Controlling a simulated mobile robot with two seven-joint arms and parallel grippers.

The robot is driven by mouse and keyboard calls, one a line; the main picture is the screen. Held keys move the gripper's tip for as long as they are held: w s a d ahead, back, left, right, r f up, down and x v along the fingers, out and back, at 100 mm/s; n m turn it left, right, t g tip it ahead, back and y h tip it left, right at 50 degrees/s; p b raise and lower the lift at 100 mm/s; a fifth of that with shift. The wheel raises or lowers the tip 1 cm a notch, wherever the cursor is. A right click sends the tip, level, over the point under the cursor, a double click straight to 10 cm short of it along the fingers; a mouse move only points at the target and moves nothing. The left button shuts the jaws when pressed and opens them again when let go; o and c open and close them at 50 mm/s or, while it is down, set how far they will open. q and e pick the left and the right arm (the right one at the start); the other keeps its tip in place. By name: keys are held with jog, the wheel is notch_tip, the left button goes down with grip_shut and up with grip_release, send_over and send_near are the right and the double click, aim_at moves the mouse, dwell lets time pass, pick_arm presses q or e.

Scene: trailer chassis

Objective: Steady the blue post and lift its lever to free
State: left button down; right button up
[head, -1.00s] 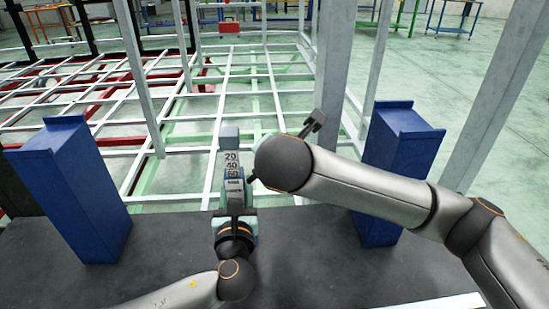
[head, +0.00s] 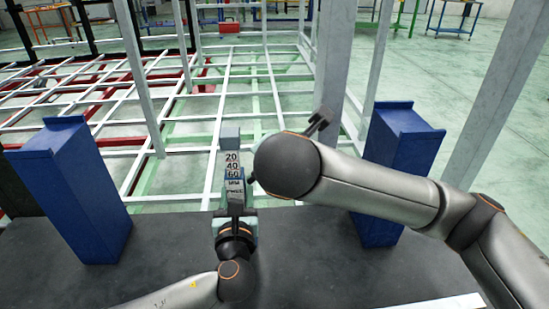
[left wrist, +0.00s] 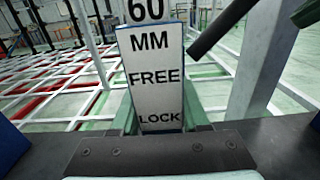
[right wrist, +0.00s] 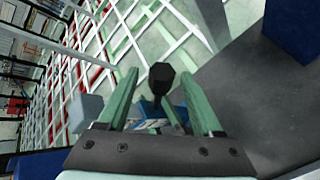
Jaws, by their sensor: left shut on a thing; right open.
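The post (head: 232,172) stands upright, with a pale front plate marked 20, 40, 60, MM and FREE. The left wrist view shows this plate (left wrist: 155,85) with a blue edge, and LOCK below FREE. My left gripper (head: 236,217) is shut on the post low down, its green fingers on both sides. A dark lever rod (left wrist: 218,28) shows right of the plate, near MM. My right gripper (right wrist: 160,90) is open, and the lever's black knob (right wrist: 160,74) lies between its fingers, with no visible grip.
A blue block (head: 72,185) stands left on the dark table (head: 300,265), and another (head: 405,140) stands right, partly behind my right arm. A white frame (head: 270,85) lies beyond the table, with uprights rising from it. Bare tabletop lies at the front.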

jog(key=v, duration=0.8)
